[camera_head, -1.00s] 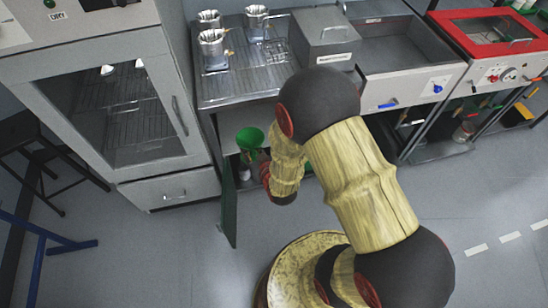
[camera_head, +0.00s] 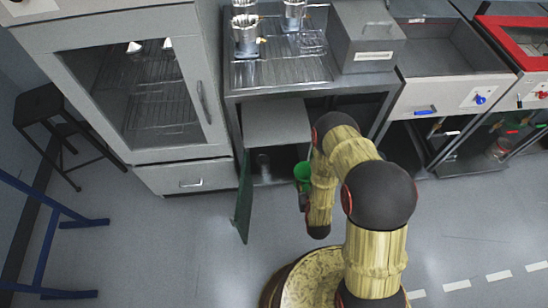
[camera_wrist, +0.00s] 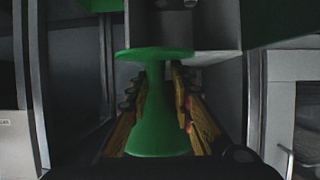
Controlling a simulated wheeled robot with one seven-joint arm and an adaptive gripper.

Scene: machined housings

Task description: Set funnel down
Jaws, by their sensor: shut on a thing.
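A green funnel (camera_wrist: 160,100) is held between the fingers of my gripper (camera_wrist: 159,76). In the wrist view it has a wide flat top, a narrow middle and a flared lower end. In the head view part of the funnel (camera_head: 302,171) shows beside my forearm, in front of the open cabinet under the bench. My fingers are shut on its narrow middle, one on each side. My arm hides part of it in the head view. No surface is seen touching its underside.
The open cabinet (camera_head: 275,122) has an open green door (camera_head: 243,198) on its left. A small dim object (camera_head: 263,165) stands inside. Metal cups (camera_head: 246,38) and a grey box (camera_head: 366,38) stand on the bench above. A glass-fronted drying cabinet (camera_head: 172,185) is to the left. Floor in front is clear.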

